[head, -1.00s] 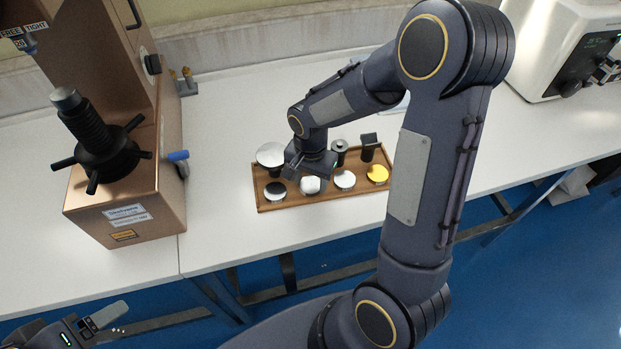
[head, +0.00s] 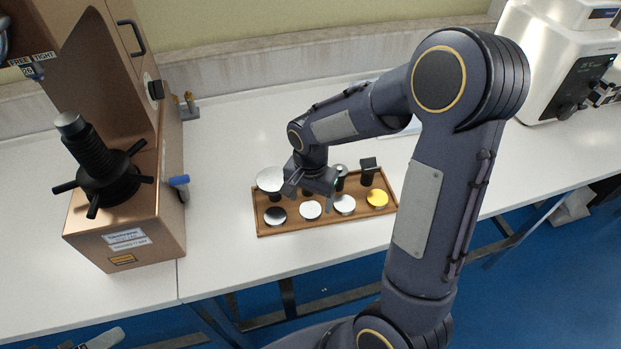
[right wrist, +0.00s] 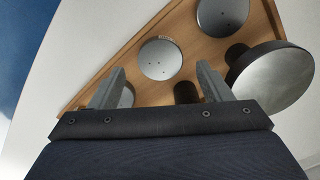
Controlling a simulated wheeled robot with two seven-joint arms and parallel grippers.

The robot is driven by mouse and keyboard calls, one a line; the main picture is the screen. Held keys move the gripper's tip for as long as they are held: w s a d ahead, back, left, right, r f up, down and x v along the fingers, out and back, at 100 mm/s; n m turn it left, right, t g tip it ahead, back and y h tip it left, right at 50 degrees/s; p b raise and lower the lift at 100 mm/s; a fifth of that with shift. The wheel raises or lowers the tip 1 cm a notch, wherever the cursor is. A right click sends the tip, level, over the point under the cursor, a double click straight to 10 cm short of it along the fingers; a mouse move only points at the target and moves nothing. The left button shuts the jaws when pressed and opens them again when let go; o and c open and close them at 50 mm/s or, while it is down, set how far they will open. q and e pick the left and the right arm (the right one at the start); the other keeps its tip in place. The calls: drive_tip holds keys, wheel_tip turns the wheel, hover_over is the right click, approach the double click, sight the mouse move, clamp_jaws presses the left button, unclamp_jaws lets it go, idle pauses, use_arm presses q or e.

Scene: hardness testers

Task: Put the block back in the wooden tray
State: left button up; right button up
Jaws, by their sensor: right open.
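The wooden tray (head: 325,222) lies on the white bench. Its front row holds round blocks: a dark one (head: 275,215), two silver ones (head: 311,210) (head: 345,204) and a yellow one (head: 377,198). I cannot tell which is the task's block. My right gripper (head: 312,187) is open and empty above the tray's back part. In the right wrist view, a silver disc (right wrist: 160,59) lies beyond the open fingers (right wrist: 160,76). Another disc is partly hidden by the left-hand finger. Only a grey tip of my left gripper (head: 103,339) shows at the bottom edge.
A wide-topped anvil (head: 270,180) and dark fittings (head: 368,170) stand in the tray's back row, close to my right gripper. A copper-coloured tester (head: 130,215) stands left, a white machine (head: 545,65) far right. Bare bench lies between tester and tray.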

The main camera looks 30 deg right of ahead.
sight(310, 209)
wheel_tip(310, 209, up, 8)
drive_tip(key=s+a+r+n+t+y, duration=0.2)
drive_tip(key=s+r+n, duration=0.1)
drive_tip(key=s, duration=0.5)
drive_tip(key=s+a+r+n+t+y, duration=0.1)
drive_tip(key=s+a+r+n+t, duration=0.1)
drive_tip(key=s+n, duration=0.4)
drive_tip(key=s+t, duration=0.1)
drive_tip(key=s, duration=0.2)
drive_tip(key=shift+r+t+y+p, duration=0.3)
drive_tip(key=shift+r+y+p, duration=0.05)
drive_tip(key=shift+r+y, duration=0.05)
drive_tip(key=shift+a, duration=0.1)
drive_tip(key=shift+r, duration=0.2)
idle(0.7)
